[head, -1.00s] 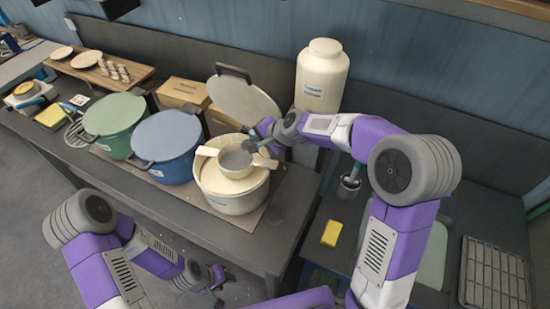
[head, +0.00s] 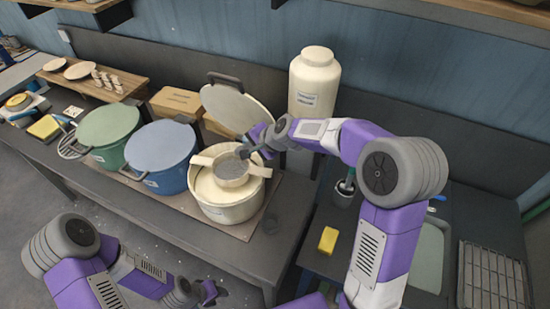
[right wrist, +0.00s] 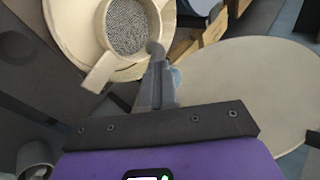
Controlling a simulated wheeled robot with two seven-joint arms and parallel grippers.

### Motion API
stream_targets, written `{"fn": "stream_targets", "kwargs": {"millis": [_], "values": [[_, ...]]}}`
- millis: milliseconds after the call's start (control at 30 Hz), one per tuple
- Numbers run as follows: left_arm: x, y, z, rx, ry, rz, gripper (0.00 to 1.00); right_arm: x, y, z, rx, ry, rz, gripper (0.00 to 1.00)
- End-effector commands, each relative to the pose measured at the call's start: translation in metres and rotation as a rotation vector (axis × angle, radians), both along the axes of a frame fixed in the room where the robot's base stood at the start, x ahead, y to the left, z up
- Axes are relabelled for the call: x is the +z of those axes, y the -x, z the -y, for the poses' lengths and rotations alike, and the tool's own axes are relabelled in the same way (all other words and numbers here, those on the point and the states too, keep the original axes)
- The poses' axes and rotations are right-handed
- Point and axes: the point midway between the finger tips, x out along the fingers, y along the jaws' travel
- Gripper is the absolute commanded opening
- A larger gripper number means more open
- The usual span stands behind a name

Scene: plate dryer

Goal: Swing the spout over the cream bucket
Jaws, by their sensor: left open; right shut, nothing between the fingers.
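The cream bucket (head: 222,208) stands on the counter with its lid (head: 238,105) off behind it. A cream strainer (head: 232,183) with a grey mesh and two side handles rests across its top; its mesh also shows in the right wrist view (right wrist: 127,25). My right gripper (head: 245,152) is shut and empty, close to the strainer's rim; in the right wrist view its fingertips (right wrist: 155,50) are beside the strainer, and contact is unclear. My left gripper (head: 208,292) is open, low in front of the counter. I cannot make out a spout.
A blue pot (head: 162,150) and a green pot (head: 108,130) stand left of the bucket. A tall cream jar (head: 314,85) stands behind. A yellow sponge (head: 328,240), a dark cup (head: 344,195), a sink (head: 429,258) and a drying rack (head: 492,280) are to the right.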

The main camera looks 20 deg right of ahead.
Motion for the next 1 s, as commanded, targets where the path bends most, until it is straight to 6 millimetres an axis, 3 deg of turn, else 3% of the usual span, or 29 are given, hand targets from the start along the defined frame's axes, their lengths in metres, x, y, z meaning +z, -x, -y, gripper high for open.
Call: {"fn": "stream_targets", "kwargs": {"millis": [200, 400, 600, 1000], "values": [[-0.004, 0.0, 0.0, 0.0, 0.0, 0.0, 0.43, 0.005, 0.029, -0.009, 0.017, -0.001, 0.002, 0.0], [0.013, 0.0, 0.0, 0.0, 0.0, 0.0, 0.43, 0.045, 0.063, -0.009, 0.018, -0.002, 0.003, 0.0], [0.026, 0.0, 0.0, 0.0, 0.0, 0.001, 0.43, 0.067, 0.087, -0.01, 0.017, -0.002, -0.002, 0.0], [0.029, 0.0, 0.0, 0.0, 0.0, 0.0, 0.43, 0.072, 0.097, -0.01, 0.016, -0.002, -0.006, 0.0]]}}
